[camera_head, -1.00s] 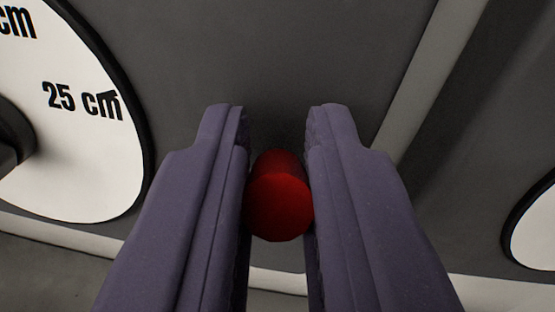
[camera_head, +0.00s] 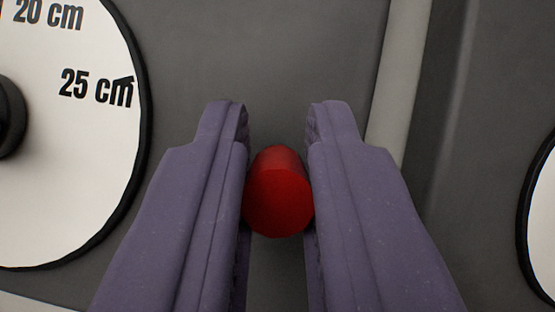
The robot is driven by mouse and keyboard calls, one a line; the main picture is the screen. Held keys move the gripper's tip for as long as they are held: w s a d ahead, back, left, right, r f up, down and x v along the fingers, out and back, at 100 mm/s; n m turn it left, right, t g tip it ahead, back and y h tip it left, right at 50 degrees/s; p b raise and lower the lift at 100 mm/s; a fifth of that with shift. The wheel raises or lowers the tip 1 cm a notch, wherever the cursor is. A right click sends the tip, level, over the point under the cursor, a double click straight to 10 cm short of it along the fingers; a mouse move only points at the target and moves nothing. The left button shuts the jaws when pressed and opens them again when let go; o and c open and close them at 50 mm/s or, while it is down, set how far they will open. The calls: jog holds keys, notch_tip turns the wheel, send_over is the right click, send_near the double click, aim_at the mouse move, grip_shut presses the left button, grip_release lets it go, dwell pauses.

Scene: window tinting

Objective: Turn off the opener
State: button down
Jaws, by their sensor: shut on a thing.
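A red cylindrical knob or button (camera_head: 279,195) shows in the middle of the head camera view, with its round end facing me. My gripper (camera_head: 279,125) has its two purple fingers on either side of the red piece and is shut on it. The sides of the red piece meet the inner faces of the fingers. Whether its far end joins the grey panel (camera_head: 280,50) behind it is hard to tell. No label for the opener is in view.
A white dial (camera_head: 60,160) with a black rim, marked 20 cm and 25 cm, is at the left, with a dark knob (camera_head: 10,118) at its centre. A light vertical strip (camera_head: 400,85) runs right of the gripper. Another white dial (camera_head: 545,225) is cut off at the right edge.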

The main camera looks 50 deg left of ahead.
jog(key=shift+f+t+y, duration=0.3)
jog(key=shift+f+y, duration=0.1)
jog(key=shift+y, duration=0.3)
jog(key=c, duration=1.1)
grip_release()
jog(key=shift+o, duration=0.2)
jog(key=p+v, duration=0.1)
jog(key=v, duration=0.6)
jog(key=shift+f+p, duration=0.35)
jog(key=shift+s+d, duration=0.15)
jog(key=shift+d, duration=0.1)
